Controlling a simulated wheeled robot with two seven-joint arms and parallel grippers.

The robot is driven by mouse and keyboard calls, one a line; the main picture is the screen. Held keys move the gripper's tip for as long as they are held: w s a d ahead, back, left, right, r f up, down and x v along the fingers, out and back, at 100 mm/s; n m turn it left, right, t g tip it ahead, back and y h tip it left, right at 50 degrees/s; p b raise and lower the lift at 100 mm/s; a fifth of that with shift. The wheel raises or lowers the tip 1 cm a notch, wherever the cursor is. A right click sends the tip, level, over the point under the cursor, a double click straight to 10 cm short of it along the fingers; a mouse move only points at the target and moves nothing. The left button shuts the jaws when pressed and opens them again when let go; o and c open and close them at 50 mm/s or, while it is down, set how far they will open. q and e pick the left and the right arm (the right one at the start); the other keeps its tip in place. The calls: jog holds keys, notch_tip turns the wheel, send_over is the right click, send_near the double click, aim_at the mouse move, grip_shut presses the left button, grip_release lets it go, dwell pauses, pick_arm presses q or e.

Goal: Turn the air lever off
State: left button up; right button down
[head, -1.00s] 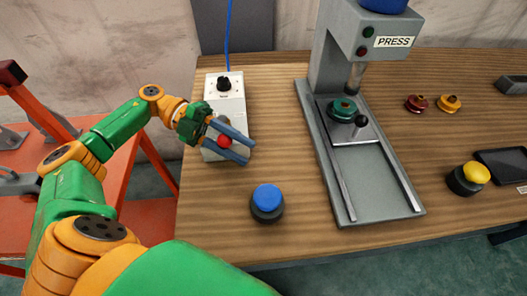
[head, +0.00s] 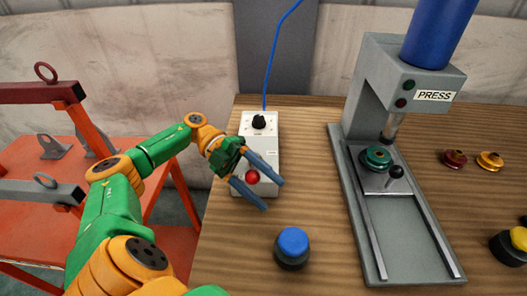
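A white control box (head: 263,150) stands at the left of the wooden table, with a black knob (head: 259,122) on its upper part and a blue hose rising behind it. A red ball (head: 253,177), which looks like the lever's end, shows low on the box. My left gripper (head: 272,196) is open, its two blue-grey fingers over the lower box, with the red ball showing between them. I cannot tell whether a finger touches the ball. The lever's stem is hidden. My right gripper is not in view.
A blue push button (head: 292,246) stands on the table in front of the box. A grey press (head: 354,209) stands to the right, with red (head: 454,159) and gold (head: 490,161) parts beyond it. An orange rack (head: 30,240) is at the left.

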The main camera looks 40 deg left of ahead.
pick_arm(q)
jog(key=s+d+r+b, duration=0.3)
jog(key=s+d+r, duration=0.5)
jog(key=s+r, duration=0.3)
notch_tip(320, 180, up, 2)
jog(key=shift+s+r+b, duration=0.1)
jog(key=shift+s+b, duration=0.05)
jog(key=shift+b, duration=0.15)
